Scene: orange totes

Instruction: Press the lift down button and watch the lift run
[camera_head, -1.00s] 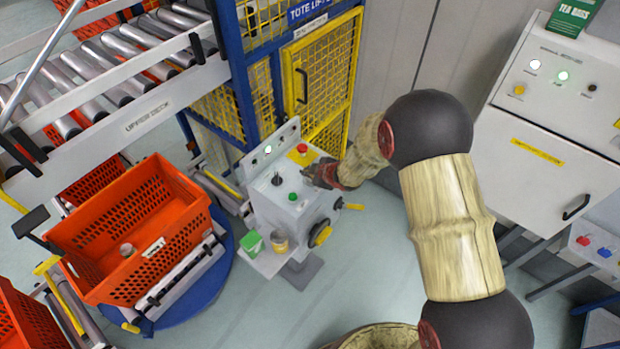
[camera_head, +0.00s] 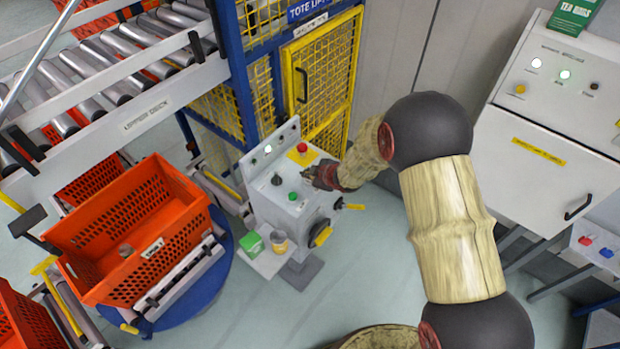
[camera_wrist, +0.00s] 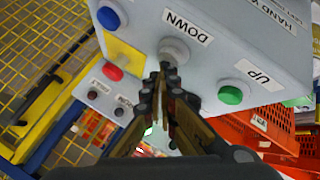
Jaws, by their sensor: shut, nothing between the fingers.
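The lift's pale grey control box (camera_head: 285,215) stands in front of the lift cage. In the wrist view, a round grey button (camera_wrist: 173,52) sits beside the DOWN label (camera_wrist: 188,26). A green button (camera_wrist: 232,92) sits beside the UP label (camera_wrist: 258,75), and also shows in the head view (camera_head: 293,196). My gripper (camera_wrist: 168,70) is shut and empty, its fingertips at the grey button's lower edge in the picture. I cannot tell whether they touch it. In the head view my gripper (camera_head: 309,173) is over the box's right part and hides the button there.
A red button (camera_head: 302,147) on a yellow plate and a black knob (camera_head: 277,179) share the box. The yellow mesh lift cage (camera_head: 325,85) rises behind. An orange tote (camera_head: 185,240) sits at left. Another panel (camera_head: 545,130) stands at right. Open floor lies in front.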

